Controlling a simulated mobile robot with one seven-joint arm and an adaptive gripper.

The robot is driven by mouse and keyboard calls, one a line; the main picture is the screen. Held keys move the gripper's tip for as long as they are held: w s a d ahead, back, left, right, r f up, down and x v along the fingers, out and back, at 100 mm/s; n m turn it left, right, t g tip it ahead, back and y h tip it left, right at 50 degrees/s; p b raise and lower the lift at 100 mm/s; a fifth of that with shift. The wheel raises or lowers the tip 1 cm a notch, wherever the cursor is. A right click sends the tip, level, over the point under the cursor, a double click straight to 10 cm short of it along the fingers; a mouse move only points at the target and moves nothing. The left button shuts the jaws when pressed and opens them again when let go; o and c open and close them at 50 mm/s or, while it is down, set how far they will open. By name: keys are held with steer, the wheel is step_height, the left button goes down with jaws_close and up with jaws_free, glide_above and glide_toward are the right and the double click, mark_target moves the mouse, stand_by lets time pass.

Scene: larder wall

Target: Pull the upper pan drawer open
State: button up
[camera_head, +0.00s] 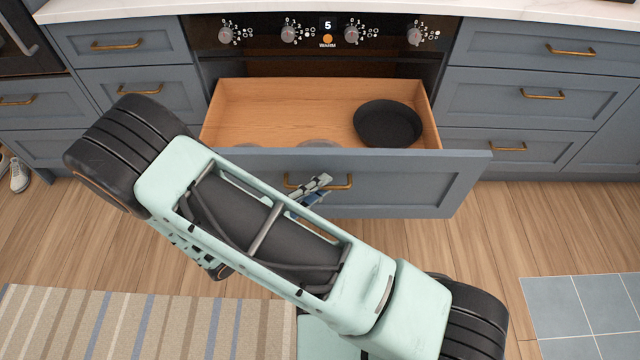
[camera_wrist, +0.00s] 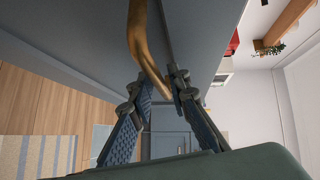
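The upper pan drawer (camera_head: 400,180) is a blue-grey wide drawer below the oven controls. It stands well open, with its wooden inside (camera_head: 290,100) showing. A dark round pan (camera_head: 388,123) lies in it at the right. A greyish round thing, partly hidden by the drawer front, lies near the middle. The brass handle (camera_head: 338,186) is on the drawer front and also shows in the wrist view (camera_wrist: 138,40). My gripper (camera_head: 316,187) is at the handle's middle. In the wrist view its fingers (camera_wrist: 158,88) lie on both sides of the bar, closed close around it.
Blue-grey cabinets with brass handles flank the drawer at the left (camera_head: 140,88) and right (camera_head: 540,95). A striped rug (camera_head: 140,325) and blue floor tiles (camera_head: 585,310) lie on the wooden floor.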

steer(key=shift+o, duration=0.7)
steer(key=v, duration=1.2)
